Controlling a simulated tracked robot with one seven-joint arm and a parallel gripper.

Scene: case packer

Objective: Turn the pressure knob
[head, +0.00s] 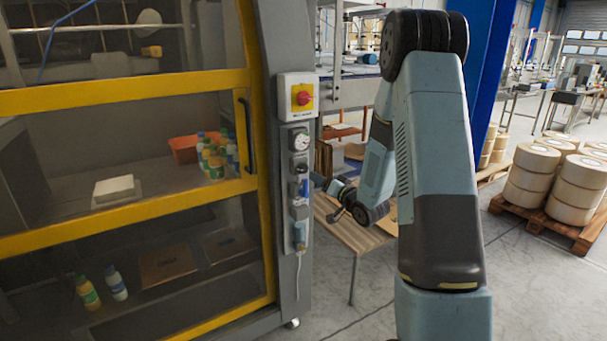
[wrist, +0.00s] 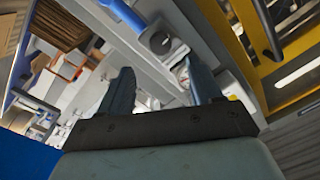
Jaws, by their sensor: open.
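The air panel is on the grey post of the machine. Its round white pressure gauge (head: 301,141) is near the top, and a dark knob (head: 300,168) is below it. In the wrist view, a dark round knob (wrist: 160,42) sits on a grey block, beyond and between my fingertips. The gauge's pale face is partly hidden by the right finger there. My gripper (wrist: 157,66) is open, with nothing seen between its fingers. In the head view my gripper (head: 319,180) is just right of the panel, slightly lower than the knob; contact cannot be told.
A blue part (head: 304,188) sits below the knob. A wooden table (head: 345,235) stands under my arm.

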